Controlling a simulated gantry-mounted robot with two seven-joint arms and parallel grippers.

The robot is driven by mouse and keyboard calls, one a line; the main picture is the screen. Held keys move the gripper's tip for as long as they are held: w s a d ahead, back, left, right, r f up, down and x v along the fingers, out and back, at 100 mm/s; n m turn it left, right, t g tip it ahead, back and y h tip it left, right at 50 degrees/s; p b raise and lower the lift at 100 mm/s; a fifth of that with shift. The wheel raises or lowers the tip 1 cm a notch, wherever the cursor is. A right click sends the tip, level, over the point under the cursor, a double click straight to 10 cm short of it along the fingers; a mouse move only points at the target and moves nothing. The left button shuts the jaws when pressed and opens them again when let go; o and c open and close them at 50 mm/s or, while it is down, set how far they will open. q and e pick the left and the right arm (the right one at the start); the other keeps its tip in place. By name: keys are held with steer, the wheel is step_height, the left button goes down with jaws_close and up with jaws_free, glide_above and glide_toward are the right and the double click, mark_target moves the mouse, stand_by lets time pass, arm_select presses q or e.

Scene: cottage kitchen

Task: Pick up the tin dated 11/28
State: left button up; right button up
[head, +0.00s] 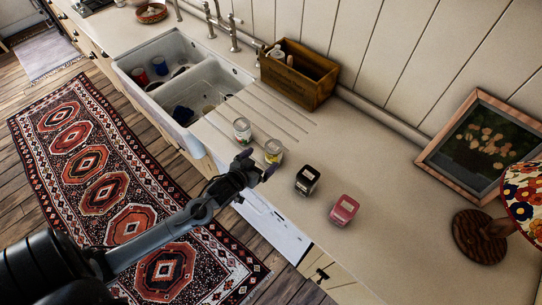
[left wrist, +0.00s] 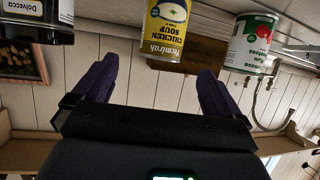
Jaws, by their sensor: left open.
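Several tins stand on the counter (head: 398,190): a white and green one with a tomato label (head: 242,130), a yellow "Chicken Soup" one (head: 274,151), a dark one (head: 307,180) and a red one (head: 344,210). No date is readable on any of them. My left gripper (head: 258,165) is open and empty, just in front of the yellow tin. In the upside-down left wrist view, the yellow tin (left wrist: 167,30) lies ahead between the directions of the two fingers. The white tin (left wrist: 250,43) and dark tin (left wrist: 36,18) are to either side. My right gripper is out of view.
A white double sink (head: 190,70) holding cups and dishes is at the upper left. A wooden box (head: 298,85) stands against the wall behind the tins. A framed picture (head: 430,160) and a lamp (head: 480,238) are at the right. Counter between tins and picture is clear.

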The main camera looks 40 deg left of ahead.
mark_target(270, 150)
arm_select(q)
steer(key=shift+r+x, duration=0.2)
steer(key=shift+x, duration=4.3)
steer(key=shift+a, duration=0.1)
steer(key=c, duration=1.2)
steer(key=shift+r+p, duration=0.1)
steer(key=shift+p, duration=0.2)
steer(key=shift+c, duration=0.6)
steer(key=shift+r, duration=0.1)
